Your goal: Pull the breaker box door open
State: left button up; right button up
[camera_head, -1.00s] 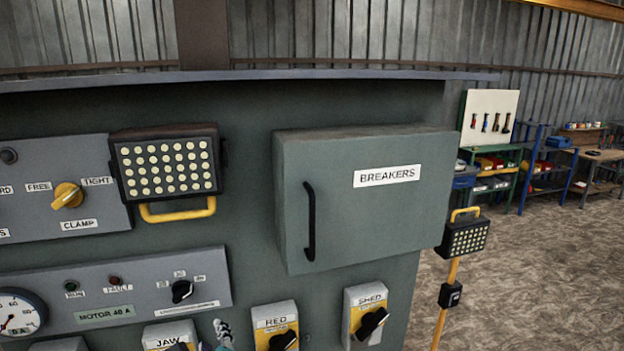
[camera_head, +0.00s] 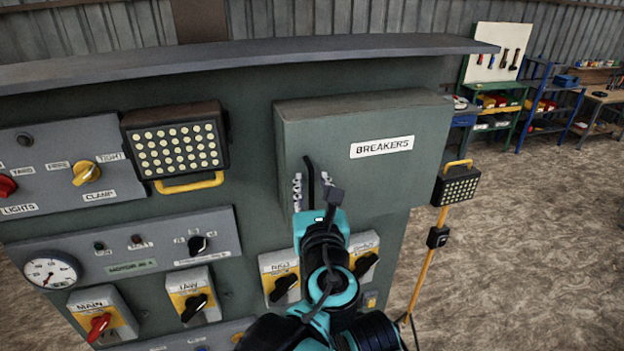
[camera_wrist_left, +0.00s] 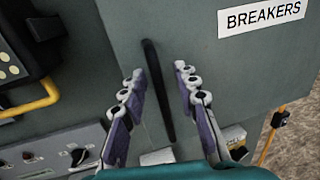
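The grey-green breaker box (camera_head: 385,175) has its door shut, with a white BREAKERS label. Its black vertical handle (camera_head: 311,182) is on the left side of the door; the handle also shows in the left wrist view (camera_wrist_left: 157,85). My left gripper (camera_head: 312,184) is at the handle, with one finger on each side of it. In the left wrist view the fingers (camera_wrist_left: 160,80) are apart, with gaps between them and the handle. The lower part of the handle is hidden by my left arm in the head view. My right gripper is not in view.
A work lamp (camera_head: 176,146) with a yellow handle is left of the box. Switches, including a red one (camera_head: 99,326), sit below. A lamp on a yellow stand (camera_head: 456,187) is to the right, with open floor beyond it. An overhanging ledge (camera_head: 250,52) runs above.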

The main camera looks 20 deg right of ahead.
pick_arm(q)
jog(key=shift+w, duration=0.3)
grip_shut()
jog(key=shift+s, duration=0.1)
